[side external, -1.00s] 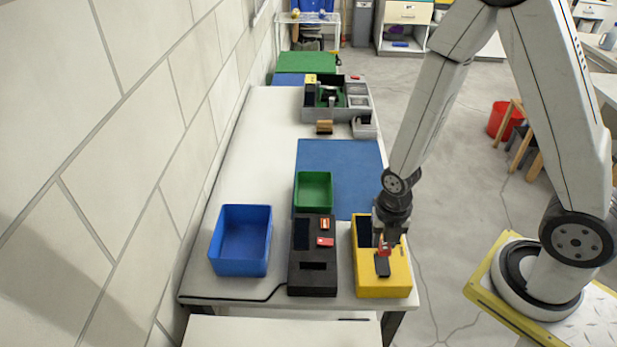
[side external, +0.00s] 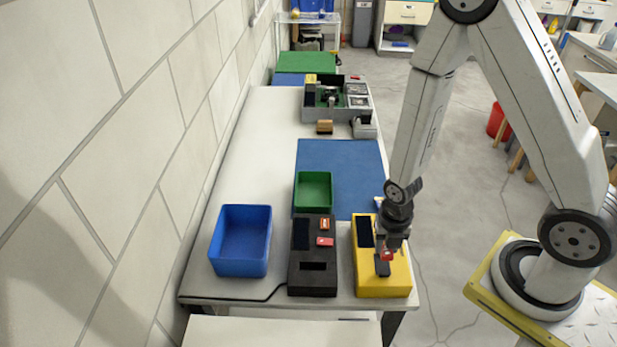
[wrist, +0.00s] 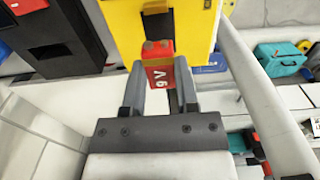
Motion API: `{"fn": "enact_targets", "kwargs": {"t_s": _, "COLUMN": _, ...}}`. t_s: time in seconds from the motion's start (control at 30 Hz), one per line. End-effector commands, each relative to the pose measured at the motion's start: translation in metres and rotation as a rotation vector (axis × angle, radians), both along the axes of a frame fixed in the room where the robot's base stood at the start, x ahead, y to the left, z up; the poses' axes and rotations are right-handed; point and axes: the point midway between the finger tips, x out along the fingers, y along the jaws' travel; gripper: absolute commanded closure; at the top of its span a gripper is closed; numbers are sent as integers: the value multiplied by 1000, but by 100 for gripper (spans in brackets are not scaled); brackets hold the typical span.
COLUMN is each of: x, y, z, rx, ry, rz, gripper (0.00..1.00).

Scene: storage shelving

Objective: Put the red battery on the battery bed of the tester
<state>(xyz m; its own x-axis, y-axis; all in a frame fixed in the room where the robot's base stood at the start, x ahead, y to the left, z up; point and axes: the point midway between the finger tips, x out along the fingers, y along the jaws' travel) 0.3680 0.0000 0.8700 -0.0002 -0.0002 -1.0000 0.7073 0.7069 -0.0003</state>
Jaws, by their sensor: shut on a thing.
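The red battery (side external: 387,255), marked "9 V" in the wrist view (wrist: 158,66), is between the two fingers of my gripper (wrist: 160,82). My gripper (side external: 388,249) is shut on it and points down over the yellow tester (side external: 397,286). In the wrist view the yellow body (wrist: 192,25) lies just beyond the battery. The tester also has a dark screen (side external: 365,232).
A black device (side external: 312,278) with small red parts on it stands just left of the tester. A blue bin (side external: 240,268) and a green bin (side external: 313,207) stand further left and behind. A blue mat (side external: 345,165) behind is mostly clear. The bench's right edge is close to the tester.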

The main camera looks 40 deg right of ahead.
Motion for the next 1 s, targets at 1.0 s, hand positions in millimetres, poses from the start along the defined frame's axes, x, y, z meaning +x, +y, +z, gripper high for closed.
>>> {"fn": "enact_targets", "kwargs": {"t_s": 1.0, "x": 0, "y": 0, "z": -45, "rx": 1, "ry": 1, "rz": 0, "gripper": 100}}
